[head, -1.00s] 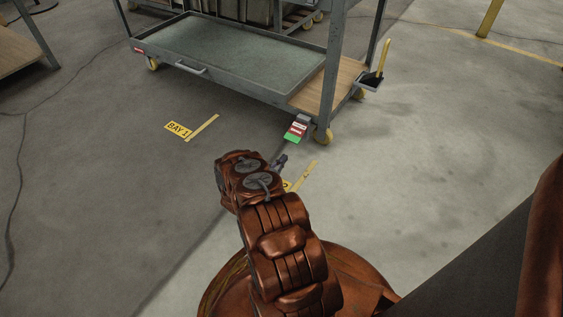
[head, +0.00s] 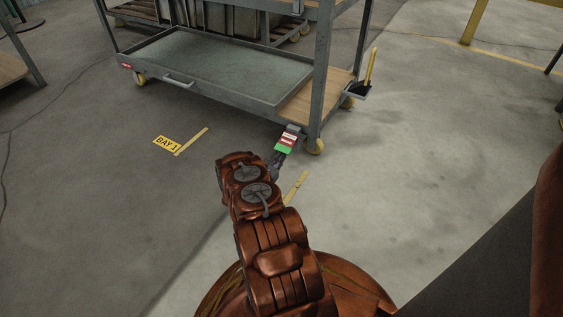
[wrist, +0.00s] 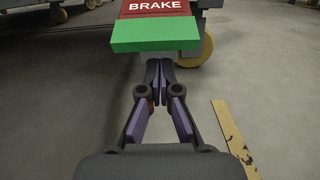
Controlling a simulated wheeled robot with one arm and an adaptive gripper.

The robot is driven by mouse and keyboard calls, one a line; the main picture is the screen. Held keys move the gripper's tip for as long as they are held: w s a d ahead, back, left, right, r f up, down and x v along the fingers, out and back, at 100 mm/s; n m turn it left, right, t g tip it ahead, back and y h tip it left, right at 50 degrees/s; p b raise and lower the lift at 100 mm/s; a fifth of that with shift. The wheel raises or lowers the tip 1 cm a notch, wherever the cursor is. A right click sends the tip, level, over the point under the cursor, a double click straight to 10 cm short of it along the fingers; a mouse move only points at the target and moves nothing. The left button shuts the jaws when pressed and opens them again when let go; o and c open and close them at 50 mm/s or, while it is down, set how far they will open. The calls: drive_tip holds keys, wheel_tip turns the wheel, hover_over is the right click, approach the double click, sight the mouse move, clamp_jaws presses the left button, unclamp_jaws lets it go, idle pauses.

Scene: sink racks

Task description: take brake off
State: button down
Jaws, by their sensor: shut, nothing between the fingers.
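The brake pedal (head: 286,141) sticks out low at the near right corner of the grey cart (head: 230,93), beside a yellow caster (head: 313,146). It has a red and white face and a green front edge. In the wrist view the pedal (wrist: 155,33) fills the top, with "BRAKE" on red above the green end. My gripper (wrist: 159,66) is shut and empty, its tips just below and in front of the green edge; I cannot tell whether they touch it. In the head view my gripper (head: 276,160) is partly hidden by my arm.
A dustpan with a yellow-handled brush (head: 361,89) hangs on the cart's right end. Yellow floor tape (head: 295,187) lies right of my arm, and a "BAY 1" marking (head: 167,144) lies to the left. The floor around the cart's front is clear.

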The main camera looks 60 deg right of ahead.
drive_tip(key=shift+a+r+b, duration=0.3)
drive_tip(key=shift+a+r, duration=0.05)
drive_tip(key=shift+r, duration=0.35)
drive_tip(key=shift+r, duration=0.15)
